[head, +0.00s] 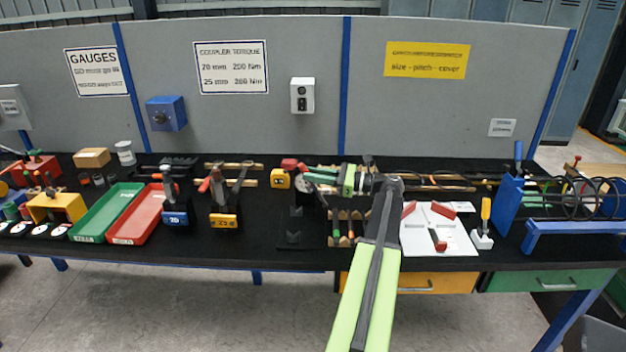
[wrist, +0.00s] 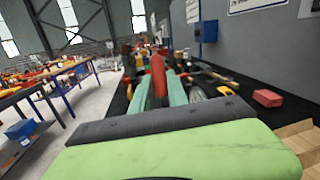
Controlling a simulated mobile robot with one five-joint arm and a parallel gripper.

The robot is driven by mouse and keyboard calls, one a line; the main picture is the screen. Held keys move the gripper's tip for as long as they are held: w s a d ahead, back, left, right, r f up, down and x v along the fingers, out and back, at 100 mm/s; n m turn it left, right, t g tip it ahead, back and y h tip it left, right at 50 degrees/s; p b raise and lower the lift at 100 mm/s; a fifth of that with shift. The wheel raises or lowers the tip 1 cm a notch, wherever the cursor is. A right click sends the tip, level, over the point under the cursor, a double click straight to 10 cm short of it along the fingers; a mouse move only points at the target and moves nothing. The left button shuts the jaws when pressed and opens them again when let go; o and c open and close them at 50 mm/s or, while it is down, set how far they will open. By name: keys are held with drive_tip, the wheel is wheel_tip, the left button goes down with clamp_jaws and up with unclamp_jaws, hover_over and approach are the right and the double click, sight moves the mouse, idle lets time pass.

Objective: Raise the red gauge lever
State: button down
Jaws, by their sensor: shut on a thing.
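The red gauge lever (wrist: 158,76) shows in the wrist view as a red bar between my two green fingers. My gripper (wrist: 160,90) is shut on it, with a finger on each side. In the head view my gripper (head: 308,174) reaches left across the bench, and a red piece (head: 290,163) shows just past the fingertips. A round pale-faced gauge (wrist: 197,93) sits just right of the fingers in the wrist view. The lever's lower end and pivot are hidden by my fingers.
A yellow block (head: 280,180) stands left of my fingertips. A black stand with an orange tag (head: 224,221) and a red tray (head: 136,222) lie further left. A white board with red blocks (head: 438,241) is on the right. A grey panel (head: 260,110) stands behind the bench.

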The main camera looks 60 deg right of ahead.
drive_tip(key=shift+s+f, duration=0.15)
drive_tip(key=shift+f, duration=0.05)
drive_tip(key=c, duration=1.3)
unclamp_jaws()
drive_tip(key=shift+c, duration=0.2)
drive_tip(key=shift+o, duration=0.2)
drive_tip(key=shift+w, duration=0.2)
drive_tip(key=r+v, duration=0.1)
drive_tip(key=v, duration=1.6)
drive_tip(key=shift+s+f+b, duration=0.15)
drive_tip(key=shift+f+b, duration=0.3)
